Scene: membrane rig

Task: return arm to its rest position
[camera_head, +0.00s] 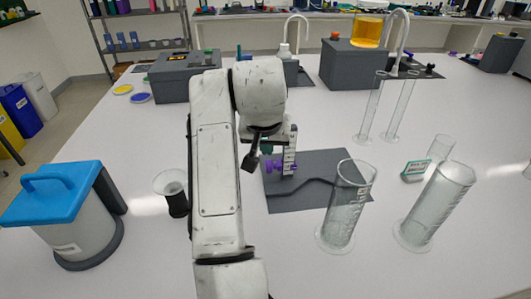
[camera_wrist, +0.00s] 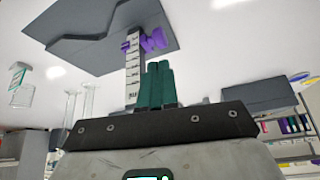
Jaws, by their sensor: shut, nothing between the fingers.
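My white arm rises through the middle of the head view, and its end is bent over the table. My gripper shows in the wrist view (camera_wrist: 158,70) as two green fingers pressed together with nothing between them. In the head view my arm mostly hides it. A white graduated upright with purple knobs (camera_head: 289,155) stands on a dark grey mat (camera_head: 325,165) just beyond and right of my arm's end. In the wrist view this upright (camera_wrist: 132,65) appears close beside the fingers; I cannot tell whether they touch.
A blue-lidded container (camera_head: 75,220) and a dark-based clear cup (camera_head: 175,195) stand left of my arm. Glass cylinders (camera_head: 345,205) (camera_head: 435,205) stand at the right, near a small labelled box (camera_head: 415,170). Grey machines (camera_head: 185,75) (camera_head: 350,65) stand at the back.

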